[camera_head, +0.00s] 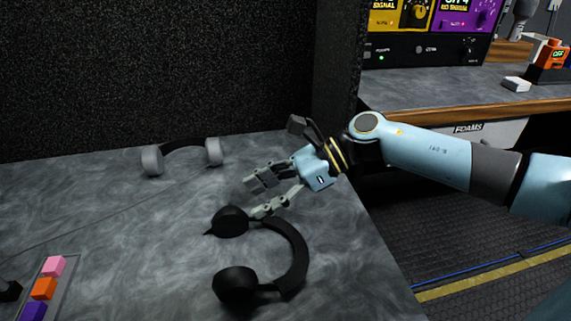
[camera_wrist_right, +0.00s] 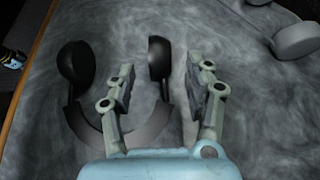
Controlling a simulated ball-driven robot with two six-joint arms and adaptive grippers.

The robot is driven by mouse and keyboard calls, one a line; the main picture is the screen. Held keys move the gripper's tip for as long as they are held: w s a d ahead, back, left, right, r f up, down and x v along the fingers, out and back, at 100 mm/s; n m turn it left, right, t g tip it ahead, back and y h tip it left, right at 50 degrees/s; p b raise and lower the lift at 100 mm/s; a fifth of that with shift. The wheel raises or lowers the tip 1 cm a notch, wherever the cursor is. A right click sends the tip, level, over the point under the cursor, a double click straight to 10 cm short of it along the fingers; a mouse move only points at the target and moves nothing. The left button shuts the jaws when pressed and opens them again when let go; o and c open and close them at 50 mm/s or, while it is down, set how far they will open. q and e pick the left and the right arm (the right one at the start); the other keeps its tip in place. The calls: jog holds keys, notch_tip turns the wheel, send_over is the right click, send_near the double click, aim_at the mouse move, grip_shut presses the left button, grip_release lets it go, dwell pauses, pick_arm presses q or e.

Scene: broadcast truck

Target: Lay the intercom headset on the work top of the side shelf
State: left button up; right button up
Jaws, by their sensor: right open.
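A black headset (camera_head: 297,255) with two round ear cups lies flat on the grey work top (camera_head: 130,215). I take it for the intercom headset. My right gripper (camera_head: 258,197) is open, just above its far ear cup. In the right wrist view that ear cup of the black headset (camera_wrist_right: 159,57) shows between the open fingers of the right gripper (camera_wrist_right: 162,76). The fingers appear apart from it. Its other ear cup and the band lie left of and partly behind the left finger. My left gripper is not in view.
A second headset (camera_head: 213,152), with grey ear cups, lies at the back of the work top. A panel with pink, orange and purple buttons (camera_head: 43,288) is at front left. Dark walls stand behind. A wood-edged desk (camera_head: 460,92) with equipment is at right.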

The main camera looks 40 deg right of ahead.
jog(key=v, duration=0.6)
jog(key=shift+d+r, duration=0.15)
jog(key=shift+d, duration=0.05)
jog(key=shift+s, duration=0.1)
